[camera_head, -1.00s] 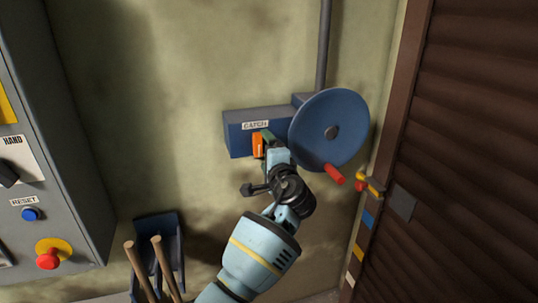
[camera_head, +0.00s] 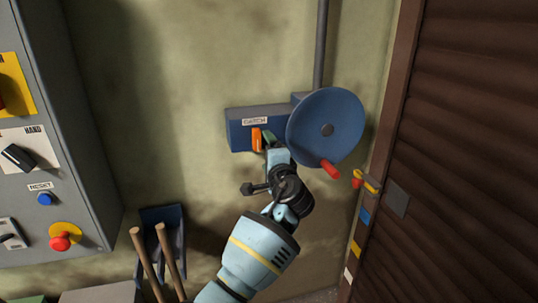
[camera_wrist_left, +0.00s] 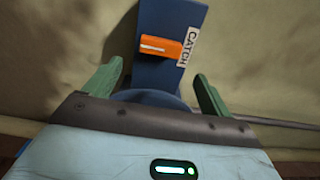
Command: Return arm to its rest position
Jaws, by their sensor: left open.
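My left arm comes up from the bottom of the head view, and its gripper (camera_head: 268,139) is just right of the orange catch lever (camera_head: 256,139). The lever sits on the front of a blue box labelled CATCH (camera_head: 240,132). In the left wrist view the green fingers of the left gripper (camera_wrist_left: 158,82) are spread wide, with nothing between them. The orange lever (camera_wrist_left: 160,47) shows beyond the fingers and apart from them, pointing left from the CATCH label. My right gripper is not in view.
A blue handwheel (camera_head: 325,125) with a red handle (camera_head: 330,169) is close to the right of the gripper. A grey control panel (camera_head: 80,150) stands at the left. Wooden handles (camera_head: 146,262) and a blue holder (camera_head: 176,222) are low left. A brown shutter (camera_head: 470,150) fills the right.

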